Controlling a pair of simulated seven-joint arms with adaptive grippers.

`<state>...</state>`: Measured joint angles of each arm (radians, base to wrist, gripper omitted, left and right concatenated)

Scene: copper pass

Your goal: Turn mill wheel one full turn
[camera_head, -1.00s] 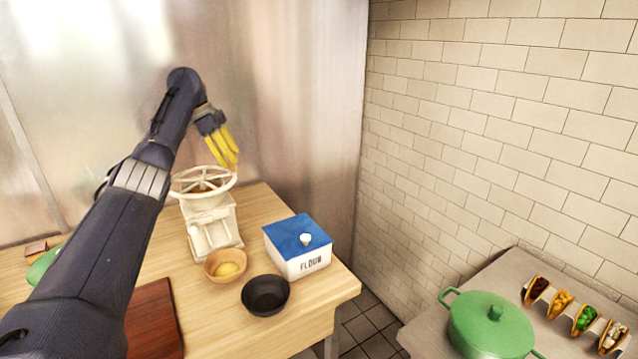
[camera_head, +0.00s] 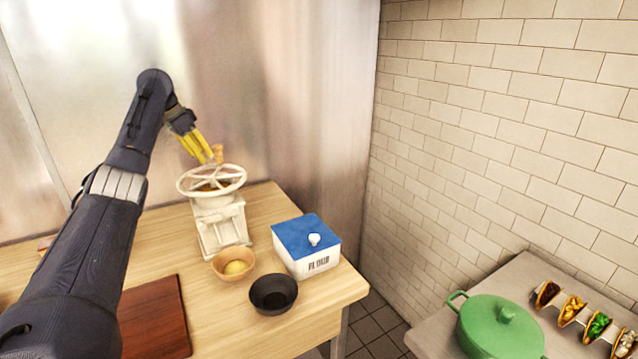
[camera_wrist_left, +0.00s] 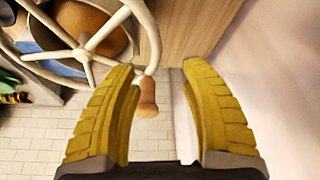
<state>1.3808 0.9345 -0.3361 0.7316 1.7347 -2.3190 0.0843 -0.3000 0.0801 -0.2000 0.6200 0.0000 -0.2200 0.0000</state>
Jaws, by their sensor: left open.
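The cream mill (camera_head: 221,225) stands on the wooden table, its spoked wheel (camera_head: 239,181) lying flat on top. An upright wooden handle knob (camera_head: 218,152) rises from the wheel's far rim. My left gripper (camera_head: 205,156) has yellow fingers, is open, and is just left of the knob above the far rim. In the left wrist view, the knob (camera_wrist_left: 148,98) shows between the spread fingers of my left gripper (camera_wrist_left: 156,70), with gaps on both sides. The wheel (camera_wrist_left: 84,54) fills the upper left there. My right gripper is not in view.
A wooden bowl (camera_head: 222,271) with yellowish contents sits before the mill. A black bowl (camera_head: 273,294) and a blue-lidded flour box (camera_head: 306,247) stand to the right. A metal panel (camera_head: 290,90) rises behind. A green pot (camera_head: 500,330) is on the right counter.

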